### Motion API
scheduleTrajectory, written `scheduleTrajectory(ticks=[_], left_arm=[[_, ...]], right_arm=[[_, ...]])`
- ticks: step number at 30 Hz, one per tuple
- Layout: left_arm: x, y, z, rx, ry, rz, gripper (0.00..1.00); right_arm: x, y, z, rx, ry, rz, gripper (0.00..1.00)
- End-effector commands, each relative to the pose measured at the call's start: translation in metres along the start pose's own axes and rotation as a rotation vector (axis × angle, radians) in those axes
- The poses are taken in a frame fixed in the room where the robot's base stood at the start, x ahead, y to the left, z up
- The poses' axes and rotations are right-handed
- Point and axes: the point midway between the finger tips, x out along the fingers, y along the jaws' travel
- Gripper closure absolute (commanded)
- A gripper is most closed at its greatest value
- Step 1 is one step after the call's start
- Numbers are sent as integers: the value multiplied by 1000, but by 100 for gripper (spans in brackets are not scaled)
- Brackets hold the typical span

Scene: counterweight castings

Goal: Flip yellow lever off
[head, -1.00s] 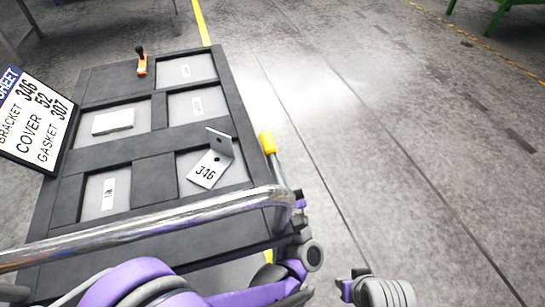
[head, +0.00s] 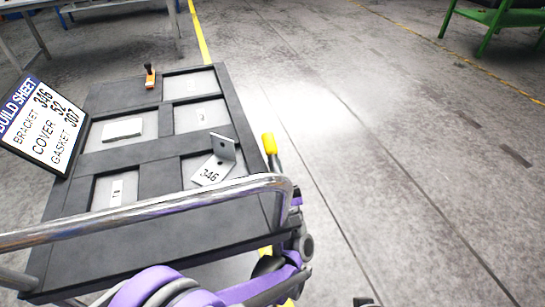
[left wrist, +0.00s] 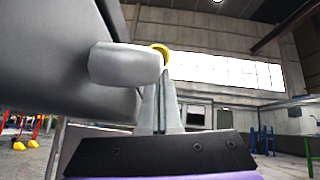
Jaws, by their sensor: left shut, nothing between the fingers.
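The yellow-tipped lever (head: 269,144) stands at the right side of the dark cart in the head view, its grey rod running down behind the chrome rail. In the left wrist view its yellow end (left wrist: 162,49) shows just above my left fingertips, partly behind a rounded grey part (left wrist: 125,65). My left gripper (left wrist: 160,88) is shut and empty, its fingers pointing up close below the yellow end; contact cannot be told. In the head view my purple left arm fills the bottom and its fingertips are hard to make out. My right gripper is out of view.
The cart (head: 155,180) holds a bracket (head: 221,160) marked 346, a pale cover (head: 122,130) and a build sheet board (head: 45,123). A small orange-based lever (head: 150,76) stands at its far edge. The chrome rail (head: 150,208) crosses in front.

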Motion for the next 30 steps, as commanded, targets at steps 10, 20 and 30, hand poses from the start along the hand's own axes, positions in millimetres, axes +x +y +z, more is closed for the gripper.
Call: scheduleTrajectory(ticks=[10,20,30], left_arm=[[-39,-1,0,-2,0,-1,100],[-97,-1,0,-2,0,-1,100],[-108,0,0,0,0,0,100]], right_arm=[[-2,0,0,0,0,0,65],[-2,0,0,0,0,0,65],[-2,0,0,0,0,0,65]])
